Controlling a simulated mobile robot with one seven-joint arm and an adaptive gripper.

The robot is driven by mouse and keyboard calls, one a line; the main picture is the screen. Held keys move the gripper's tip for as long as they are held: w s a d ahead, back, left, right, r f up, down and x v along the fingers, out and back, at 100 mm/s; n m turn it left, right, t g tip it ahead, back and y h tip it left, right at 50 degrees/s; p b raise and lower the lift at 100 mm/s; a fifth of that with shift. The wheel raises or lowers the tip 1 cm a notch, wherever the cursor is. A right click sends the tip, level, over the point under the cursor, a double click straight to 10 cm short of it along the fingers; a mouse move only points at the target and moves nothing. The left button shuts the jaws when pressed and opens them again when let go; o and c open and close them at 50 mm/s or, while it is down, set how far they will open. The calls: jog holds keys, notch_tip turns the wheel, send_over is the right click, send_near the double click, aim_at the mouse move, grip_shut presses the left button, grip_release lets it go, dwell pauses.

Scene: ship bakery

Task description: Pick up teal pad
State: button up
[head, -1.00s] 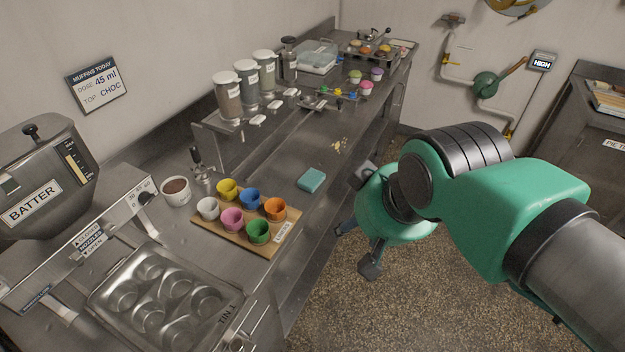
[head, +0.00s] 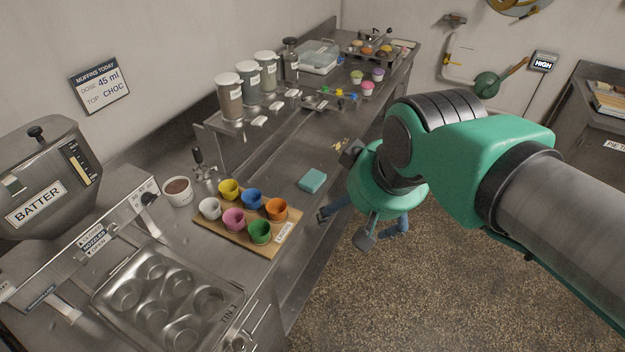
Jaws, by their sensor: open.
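The teal pad (head: 312,180) lies flat on the steel counter, just behind and to the right of the wooden cup board. My gripper (head: 362,226) is to the right of the pad and apart from it, over the counter's front edge and the floor. Its fingers are spread open, with nothing seen between them. The green arm links hide part of the gripper's body. The pad is fully in view.
A board (head: 270,246) with several coloured cups stands left of the pad. A muffin tin (head: 232,312) is at the front, and a brown-filled cup (head: 178,191) further left. Yellow crumbs (head: 341,144) lie behind the pad. Counter around the pad is clear.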

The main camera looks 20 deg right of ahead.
jog(key=w+d+r+n+g+p, duration=0.1)
jog(key=w+n+p, duration=0.15)
jog(key=w, duration=0.85)
jog(key=w+d+n+g+p, duration=0.15)
jog(key=w+p, duration=0.25)
jog(key=w, duration=0.7)
jog(key=w+d+f+n+g+p, duration=0.2)
jog(key=w+f+p, duration=0.4)
jog(key=w+f, duration=0.9)
jog(key=shift+w+n+g, duration=0.35)
jog(key=shift+w+n, duration=0.25)
jog(key=shift+w, duration=0.35)
send_over(313, 178)
jog(key=shift+f+b, duration=0.35)
jog(key=shift+f, duration=3.9)
